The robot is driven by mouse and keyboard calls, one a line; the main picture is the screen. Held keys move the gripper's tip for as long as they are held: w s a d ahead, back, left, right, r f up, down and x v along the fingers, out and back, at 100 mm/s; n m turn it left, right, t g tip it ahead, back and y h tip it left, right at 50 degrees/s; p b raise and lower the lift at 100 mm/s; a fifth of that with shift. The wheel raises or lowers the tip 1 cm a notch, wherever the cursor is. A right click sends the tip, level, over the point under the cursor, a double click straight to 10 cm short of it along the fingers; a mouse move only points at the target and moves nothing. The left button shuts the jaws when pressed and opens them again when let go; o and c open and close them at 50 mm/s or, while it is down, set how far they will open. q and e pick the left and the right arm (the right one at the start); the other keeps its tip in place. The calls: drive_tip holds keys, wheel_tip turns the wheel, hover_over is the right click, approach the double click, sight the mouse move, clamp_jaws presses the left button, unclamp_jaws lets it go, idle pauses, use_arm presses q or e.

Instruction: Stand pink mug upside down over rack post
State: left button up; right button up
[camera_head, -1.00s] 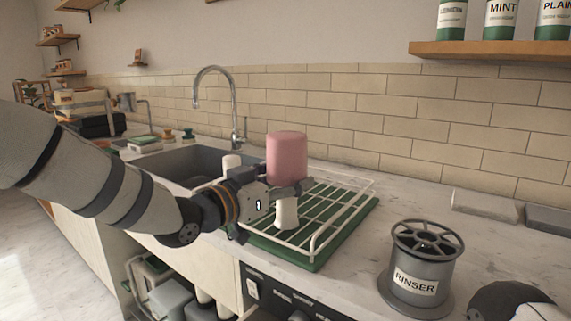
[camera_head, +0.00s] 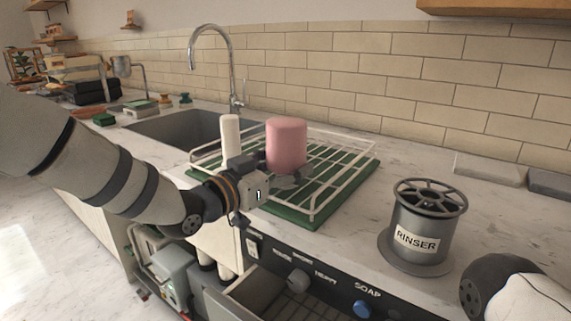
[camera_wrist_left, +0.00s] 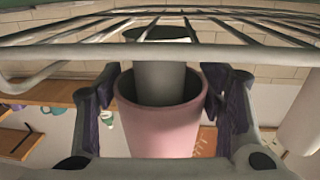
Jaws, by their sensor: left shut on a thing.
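The pink mug (camera_head: 286,143) is upside down over a post of the white wire rack (camera_head: 342,187). In the head view the mug hides that post. A gap shows between the mug's rim and the rack wires there. My left gripper (camera_head: 288,180) is shut on the mug near its rim, low over the rack. Its two fingers (camera_wrist_left: 163,108) flank the mug in the left wrist view. My right gripper is not in view.
Another white post (camera_head: 230,137) stands just left of the mug. A green mat (camera_head: 308,217) lies under the rack. The sink (camera_head: 165,127) and tall tap (camera_head: 190,65) are behind left. The rinser (camera_head: 418,225) stands at the right, with bare counter between it and the rack.

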use_arm(q)
drive_tip(key=shift+f, duration=0.2)
drive_tip(key=o, duration=1.5)
drive_tip(key=shift+s+f, duration=0.1)
